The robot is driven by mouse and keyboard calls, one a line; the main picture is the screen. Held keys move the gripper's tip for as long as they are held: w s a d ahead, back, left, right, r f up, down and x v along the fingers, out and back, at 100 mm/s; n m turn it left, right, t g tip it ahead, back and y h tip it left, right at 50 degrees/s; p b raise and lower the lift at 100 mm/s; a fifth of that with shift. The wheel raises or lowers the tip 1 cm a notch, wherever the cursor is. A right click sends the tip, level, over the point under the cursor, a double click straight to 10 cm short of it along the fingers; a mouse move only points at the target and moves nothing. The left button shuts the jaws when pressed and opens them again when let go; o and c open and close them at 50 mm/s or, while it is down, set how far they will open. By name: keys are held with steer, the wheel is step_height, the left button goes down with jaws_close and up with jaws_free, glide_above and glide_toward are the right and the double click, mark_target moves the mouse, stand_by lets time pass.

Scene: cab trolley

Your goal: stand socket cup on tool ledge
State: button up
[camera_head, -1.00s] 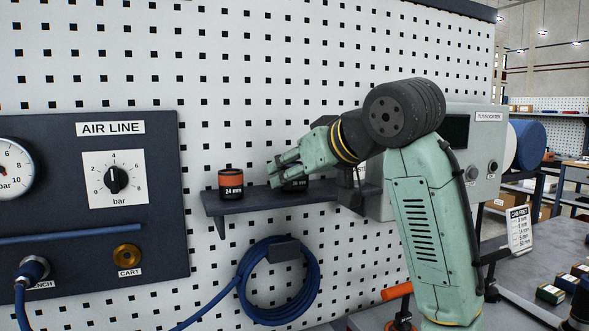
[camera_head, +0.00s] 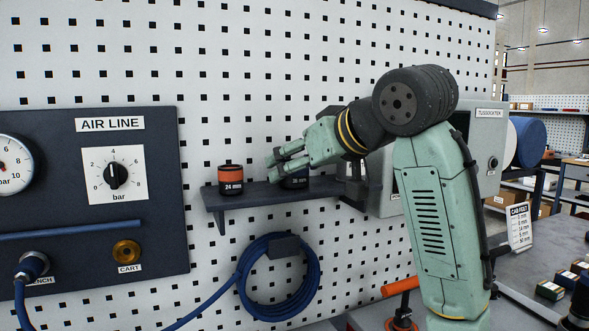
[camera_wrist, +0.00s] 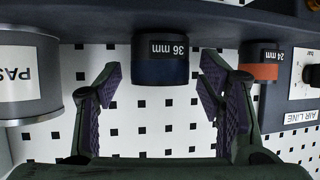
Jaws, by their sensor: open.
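A dark socket cup labelled 36 mm (camera_head: 296,182) stands on the tool ledge (camera_head: 236,199), partly hidden by my gripper (camera_head: 273,160) in the head view. In the wrist view, which is upside down, the 36 mm cup (camera_wrist: 160,66) rests with its base against the ledge (camera_wrist: 95,22). My gripper (camera_wrist: 160,92) is open there, with a finger on each side of the cup and visible gaps on both sides. An orange and black 24 mm cup (camera_head: 230,180) stands to its left on the ledge.
A silver can with a white label (camera_wrist: 28,75) stands on the other side of the 36 mm cup in the wrist view. The AIR LINE panel (camera_head: 160,240) is at left. A coiled blue hose (camera_head: 247,290) hangs below the ledge. The pegboard is bare above.

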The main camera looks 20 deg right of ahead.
steer(key=b+v, duration=0.1)
steer(key=v, duration=0.9)
steer(key=shift+s+b, duration=0.3)
steer(key=shift+b, duration=0.05)
steer(key=shift+d+r, duration=0.1)
